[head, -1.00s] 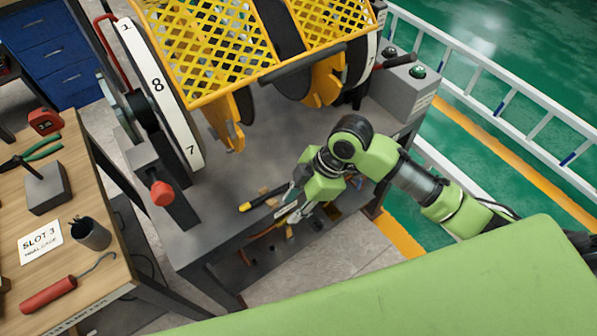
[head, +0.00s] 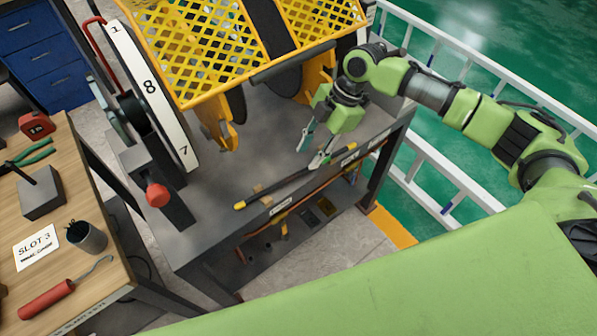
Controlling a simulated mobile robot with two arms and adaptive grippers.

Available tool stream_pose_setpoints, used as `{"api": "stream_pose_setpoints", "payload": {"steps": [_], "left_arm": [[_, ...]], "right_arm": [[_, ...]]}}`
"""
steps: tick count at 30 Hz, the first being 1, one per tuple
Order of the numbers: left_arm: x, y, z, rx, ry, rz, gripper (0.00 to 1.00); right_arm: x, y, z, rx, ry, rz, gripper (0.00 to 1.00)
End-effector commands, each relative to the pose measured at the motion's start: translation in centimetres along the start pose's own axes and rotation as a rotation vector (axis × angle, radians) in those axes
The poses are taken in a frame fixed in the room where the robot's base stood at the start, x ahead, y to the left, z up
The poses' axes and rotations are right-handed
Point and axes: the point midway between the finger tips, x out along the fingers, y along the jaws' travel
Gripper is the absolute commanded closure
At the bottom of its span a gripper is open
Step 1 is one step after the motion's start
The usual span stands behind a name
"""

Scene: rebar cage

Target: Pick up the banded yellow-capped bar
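A dark bar (head: 288,184) with yellow caps at both ends lies diagonally along the front part of the grey bench top. Its left cap shows near the bench's middle and its right cap lies just beyond my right gripper. A small tan piece shows beside the bar's left half; whether it is a band on the bar I cannot tell. My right gripper (head: 308,157) is open, fingers pointing down, just above the bar's right half. One finger is on the far side of the bar and the other overlaps it in view; contact is unclear. My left gripper is out of view.
A numbered white wheel (head: 152,88) and yellow mesh guard (head: 205,55) stand behind the bar. A red-knobbed post (head: 157,194) is at left. A wooden table (head: 97,275) holds tools and a SLOT 3 card (head: 37,247). A white railing (head: 440,175) runs at right.

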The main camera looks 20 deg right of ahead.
Motion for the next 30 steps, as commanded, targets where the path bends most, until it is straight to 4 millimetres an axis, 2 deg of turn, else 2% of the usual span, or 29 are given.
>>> {"api": "stream_pose_setpoints", "payload": {"steps": [3,11,19,23,29,30], "left_arm": [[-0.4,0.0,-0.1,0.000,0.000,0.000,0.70],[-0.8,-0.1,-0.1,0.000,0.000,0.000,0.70],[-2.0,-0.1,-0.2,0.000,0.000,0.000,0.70],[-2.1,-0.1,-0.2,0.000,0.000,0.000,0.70],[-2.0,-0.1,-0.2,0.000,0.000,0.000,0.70],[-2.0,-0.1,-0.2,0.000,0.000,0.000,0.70]], "right_arm": [[1.9,0.0,-0.1,0.000,0.000,-0.002,0.70],[4.0,0.1,0.0,0.001,0.000,-0.001,0.70],[7.7,0.3,0.4,0.000,0.000,-0.001,0.70],[8.5,0.3,0.5,0.000,-0.001,0.000,0.70],[8.6,0.3,0.5,0.000,-0.001,0.001,0.70],[8.6,0.3,0.5,0.000,-0.001,0.001,0.80]]}}
